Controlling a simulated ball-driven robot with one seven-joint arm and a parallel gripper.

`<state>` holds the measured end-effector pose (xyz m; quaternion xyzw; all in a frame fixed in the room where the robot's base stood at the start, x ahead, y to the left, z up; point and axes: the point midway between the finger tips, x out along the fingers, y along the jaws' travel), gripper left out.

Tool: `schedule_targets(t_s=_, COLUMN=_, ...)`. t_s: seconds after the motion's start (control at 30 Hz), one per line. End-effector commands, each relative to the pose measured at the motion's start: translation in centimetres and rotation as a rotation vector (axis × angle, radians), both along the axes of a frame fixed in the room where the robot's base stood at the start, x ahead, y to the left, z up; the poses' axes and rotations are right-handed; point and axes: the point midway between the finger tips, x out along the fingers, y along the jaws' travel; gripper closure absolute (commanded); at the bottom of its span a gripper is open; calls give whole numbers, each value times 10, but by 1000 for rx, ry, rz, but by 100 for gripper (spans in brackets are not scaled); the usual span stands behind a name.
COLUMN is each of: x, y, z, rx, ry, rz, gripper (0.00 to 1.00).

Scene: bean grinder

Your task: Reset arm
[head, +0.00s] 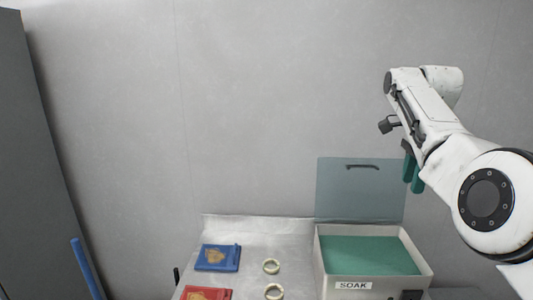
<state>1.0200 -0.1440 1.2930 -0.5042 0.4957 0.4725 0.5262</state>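My white arm comes in from the right edge and is raised and folded in the head view. My gripper (412,178) shows as teal fingers pointing down, partly behind the arm's white links. It is above and right of the box marked SOAK, apart from it and in front of the wall. Nothing is seen hanging from the fingers. The gap between the fingers is hidden, so I cannot tell whether they are open or shut.
Below stands the SOAK box (320,272) with teal contents (370,255) and a raised see-through lid (350,190). A dark cabinet (35,170) stands left.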

Motion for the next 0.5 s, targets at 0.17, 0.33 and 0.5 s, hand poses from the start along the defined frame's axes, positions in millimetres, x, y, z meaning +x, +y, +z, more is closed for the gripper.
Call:
schedule_targets(t_s=0.17, x=1, y=-2, z=-24, rx=-2, ry=5, rz=28, gripper=62)
schedule_targets(t_s=0.33, x=1, y=-5, z=-53, rx=-6, ry=6, rz=67, gripper=62)
schedule_targets(t_s=0.5, x=-2, y=-8, z=-94, rx=-13, ry=7, rz=125, gripper=62)
